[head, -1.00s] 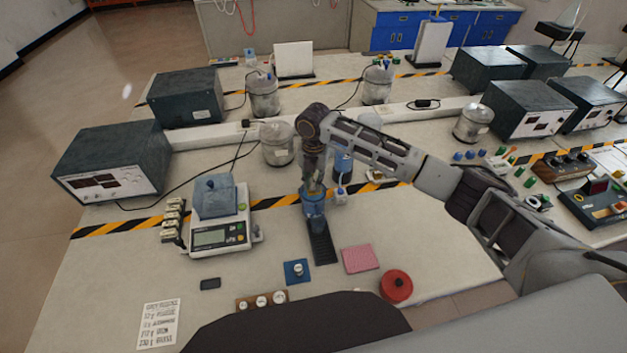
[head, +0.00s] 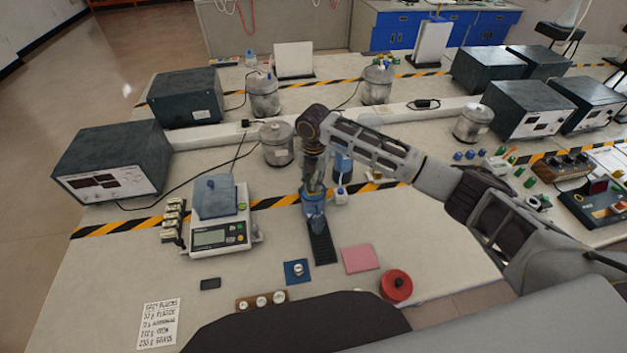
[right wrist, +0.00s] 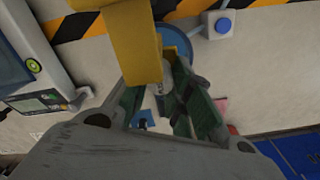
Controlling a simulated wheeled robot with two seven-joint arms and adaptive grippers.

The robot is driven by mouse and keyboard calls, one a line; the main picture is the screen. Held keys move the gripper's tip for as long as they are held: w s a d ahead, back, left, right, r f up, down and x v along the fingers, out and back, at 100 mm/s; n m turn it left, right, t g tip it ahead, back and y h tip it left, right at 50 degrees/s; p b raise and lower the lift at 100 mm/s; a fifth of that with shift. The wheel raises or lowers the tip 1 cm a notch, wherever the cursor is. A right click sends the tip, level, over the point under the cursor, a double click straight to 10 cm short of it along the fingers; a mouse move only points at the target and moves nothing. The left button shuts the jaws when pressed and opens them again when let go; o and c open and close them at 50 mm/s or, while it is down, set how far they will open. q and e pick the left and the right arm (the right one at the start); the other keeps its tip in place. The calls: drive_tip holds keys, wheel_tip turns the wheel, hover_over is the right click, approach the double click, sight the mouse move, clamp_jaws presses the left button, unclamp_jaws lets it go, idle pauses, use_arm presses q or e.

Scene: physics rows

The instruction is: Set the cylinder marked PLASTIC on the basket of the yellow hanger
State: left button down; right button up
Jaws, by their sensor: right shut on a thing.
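My right gripper (head: 315,186) is over the blue round base (head: 312,209) near the table's middle; the arm partly hides this spot in the head view. In the right wrist view, its green fingers (right wrist: 166,105) are shut on a small grey metal cylinder (right wrist: 165,84). Its marking is not readable. The yellow hanger (right wrist: 131,42) shows large and close, right beside the cylinder, with part of it behind the fingertips. Whether the cylinder touches its basket I cannot tell. The yellow hanger does not show clearly in the head view. My left gripper is not in view.
A balance (head: 220,233) stands to the left. A black strip (head: 321,247), a blue mat (head: 290,277) with a metal cylinder (head: 298,268), a pink pad (head: 360,258), a red round object (head: 396,286) and a wooden holder (head: 247,305) lie in front.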

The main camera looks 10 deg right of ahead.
drive_tip(key=shift+f, duration=0.2)
drive_tip(key=o, duration=0.9)
drive_tip(key=shift+c, duration=0.2)
drive_tip(key=shift+o, duration=0.3)
drive_tip(key=shift+o, duration=1.4)
drive_tip(key=shift+r+p, duration=2.5)
drive_tip(key=shift+r, duration=1.55)
